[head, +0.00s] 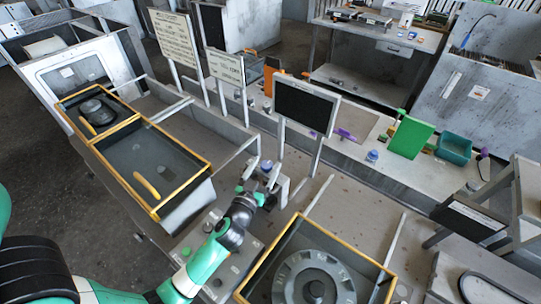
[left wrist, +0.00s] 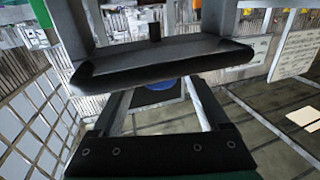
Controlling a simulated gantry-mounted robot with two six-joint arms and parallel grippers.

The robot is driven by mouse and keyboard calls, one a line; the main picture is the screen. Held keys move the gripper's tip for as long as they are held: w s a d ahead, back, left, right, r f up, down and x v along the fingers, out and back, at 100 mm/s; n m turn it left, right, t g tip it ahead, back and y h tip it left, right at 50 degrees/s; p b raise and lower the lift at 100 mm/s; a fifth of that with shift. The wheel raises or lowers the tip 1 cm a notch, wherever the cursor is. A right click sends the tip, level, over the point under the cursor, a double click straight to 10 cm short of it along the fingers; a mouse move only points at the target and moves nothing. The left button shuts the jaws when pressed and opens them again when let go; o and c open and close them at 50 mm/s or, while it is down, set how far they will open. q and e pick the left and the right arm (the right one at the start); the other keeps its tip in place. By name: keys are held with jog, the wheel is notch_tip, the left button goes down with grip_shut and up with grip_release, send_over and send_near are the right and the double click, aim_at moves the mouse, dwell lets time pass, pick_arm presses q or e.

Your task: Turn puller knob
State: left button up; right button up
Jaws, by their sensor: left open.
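My left gripper (head: 257,191) reaches in from the lower left in the head view and is open. It is close to a small grey upright fixture (head: 279,186) on the bench, which has a small blue part (head: 267,165) on top. I cannot tell for sure that this blue part is the puller knob, nor whether the gripper touches it. In the left wrist view, a blue round shape (left wrist: 160,86) shows between the pale finger bars, partly hidden by a dark rounded bar. My right gripper is not in view.
A yellow-edged box (head: 240,296) with a round grey housing stands at the front. Two yellow-edged trays (head: 185,205) lie to the left. A black screen (head: 306,108) stands behind the fixture. Another blue knob (head: 372,156) and a green panel (head: 410,138) are further right.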

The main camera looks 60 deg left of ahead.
aim_at(269, 161)
pick_arm(q)
jog(key=x, duration=0.4)
jog(key=shift+w+a, duration=0.15)
jog(key=shift+w, duration=0.05)
grip_shut()
